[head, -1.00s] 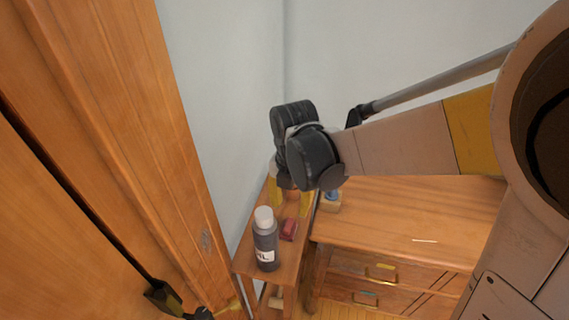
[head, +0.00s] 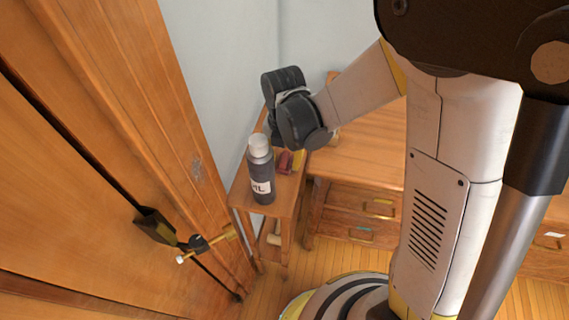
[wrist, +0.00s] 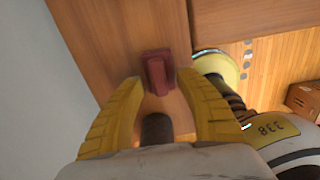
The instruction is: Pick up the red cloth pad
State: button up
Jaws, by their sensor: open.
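The red cloth pad (head: 285,162) lies on the narrow wooden stand (head: 240,195), just right of and behind a dark bottle (head: 262,172) with a white cap. In the wrist view the pad (wrist: 156,70) sits on the wood a little beyond my fingertips. In the head view my dark wrist hides most of the gripper above the stand.
A wooden dresser (head: 365,150) with drawers stands right of the stand. A large wooden cabinet (head: 110,130) with a metal handle (head: 198,243) fills the left. The pale wall is close behind. A cardboard box (wrist: 304,98) lies at the right in the wrist view.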

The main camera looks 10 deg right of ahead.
aim_at(284, 160)
jog(key=shift+r, duration=0.1)
grip_shut()
jog(key=shift+r+p, duration=0.4)
jog(key=shift+r, duration=0.25)
notch_tip(284, 160, up, 3)
jog(key=shift+r+p, duration=0.1)
jog(key=shift+p, duration=0.6)
jog(key=s+d+r+p, duration=0.3)
jog(key=d+r, duration=0.3)
jog(key=d, duration=0.4)
jog(key=shift+s+d+r, duration=0.25)
jog(key=shift+s+d, duration=0.15)
jog(key=shift+s, duration=0.3)
